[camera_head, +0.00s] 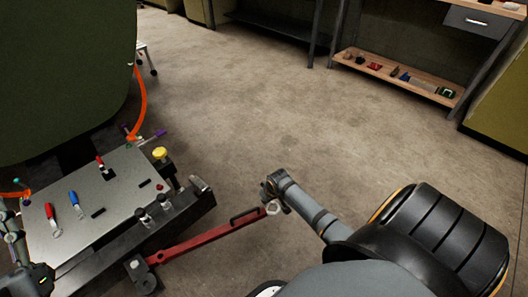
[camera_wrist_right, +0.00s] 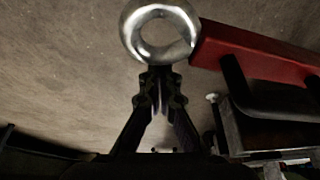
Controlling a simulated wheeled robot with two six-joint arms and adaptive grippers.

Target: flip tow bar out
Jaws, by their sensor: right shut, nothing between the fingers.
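The red tow bar (camera_head: 208,240) reaches out low over the floor from the dark front frame of the cart (camera_head: 105,192). A shiny metal ring (camera_head: 273,209) is at its free end. A black handle (camera_head: 247,217) is fixed along the bar. My right gripper (camera_head: 276,193) is at the ring; its fingers are shut and empty. In the right wrist view the fingertips (camera_wrist_right: 160,82) point at the lower edge of the ring (camera_wrist_right: 160,32); I cannot tell whether they touch it. At the left edge, part of an arm is visible, but its fingers are not clear.
A workbench with a lower wooden shelf (camera_head: 400,80) of small items is at the back right. The concrete floor between is clear.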

